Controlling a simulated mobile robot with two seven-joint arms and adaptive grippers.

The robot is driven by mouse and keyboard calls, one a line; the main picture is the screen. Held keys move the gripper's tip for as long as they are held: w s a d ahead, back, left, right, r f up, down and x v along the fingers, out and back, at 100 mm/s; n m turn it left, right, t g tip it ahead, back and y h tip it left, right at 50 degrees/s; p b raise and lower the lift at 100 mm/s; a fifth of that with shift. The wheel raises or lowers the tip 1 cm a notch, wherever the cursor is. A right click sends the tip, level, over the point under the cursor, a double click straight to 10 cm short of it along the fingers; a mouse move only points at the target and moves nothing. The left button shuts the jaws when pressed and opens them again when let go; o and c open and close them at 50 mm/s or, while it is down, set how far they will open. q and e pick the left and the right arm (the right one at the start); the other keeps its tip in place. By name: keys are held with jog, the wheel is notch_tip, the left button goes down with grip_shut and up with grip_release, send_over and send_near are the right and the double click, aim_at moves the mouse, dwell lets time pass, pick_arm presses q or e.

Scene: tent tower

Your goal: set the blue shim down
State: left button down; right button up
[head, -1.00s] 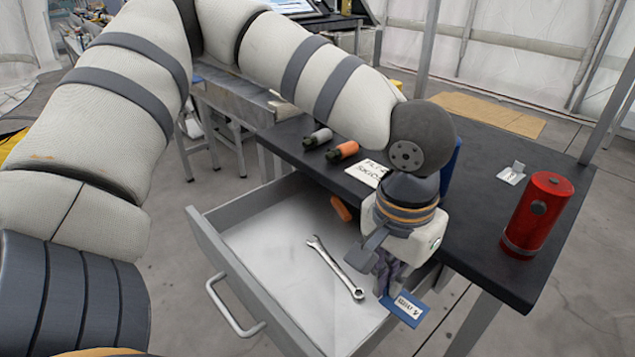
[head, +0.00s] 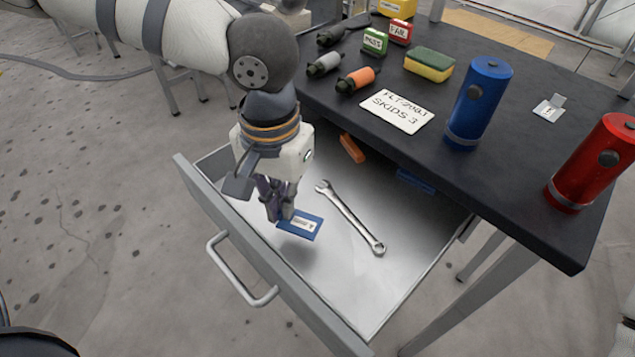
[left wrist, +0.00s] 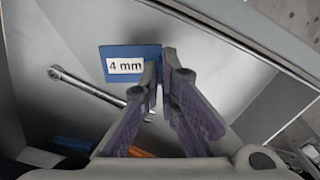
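The blue shim (head: 311,233), a flat plate with a white label, is over the left front part of the open drawer (head: 330,290). In the left wrist view the shim (left wrist: 118,75) reads "4 mm". My left gripper (head: 280,218) points down into the drawer, its fingers closed on one edge of the shim. The fingertips (left wrist: 160,88) meet at the shim's right corner in the left wrist view. The shim seems to hang a little above the drawer floor, but the exact gap is hard to tell. My right gripper is not in view.
A wrench (head: 350,217) lies in the drawer right of the shim. An orange item (head: 352,148) and another blue item (head: 415,180) are at the drawer's back. The black table (head: 440,125) holds a blue cylinder (head: 478,105), red cylinder (head: 592,165) and sign (head: 397,110).

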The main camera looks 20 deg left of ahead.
pick_arm(q)
jog(key=shift+w+r+n, duration=0.15)
jog(key=shift+w+n, duration=0.1)
jog(key=shift+n, duration=0.45)
jog(key=shift+w+d+r+n, duration=0.15)
jog(key=shift+w+d+n, duration=0.1)
jog(key=shift+n, duration=0.45)
jog(key=w+d+r+n, duration=0.4)
jog(key=d+n, duration=0.1)
jog(key=n, duration=0.9)
jog(key=w+d+r+n, duration=0.4)
jog(key=n, duration=1)
jog(key=shift+n, duration=0.3)
jog(key=s+a+f, duration=0.1)
jog(key=a+f, duration=0.2)
jog(key=a, duration=0.1)
jog(key=s+a+f, duration=0.1)
jog(key=a+f, duration=0.2)
jog(key=a, duration=0.1)
jog(key=s+a+f, duration=0.1)
jog(key=a+f, duration=0.2)
jog(key=a, duration=0.1)
jog(key=shift+s+a+p, duration=0.25)
jog(key=shift+a+p, duration=0.05)
jog(key=shift+a, duration=0.1)
jog(key=f, duration=0.3)
jog(key=shift+s+a, duration=0.15)
jog(key=shift+a, duration=0.15)
jog(key=shift+f, duration=0.25)
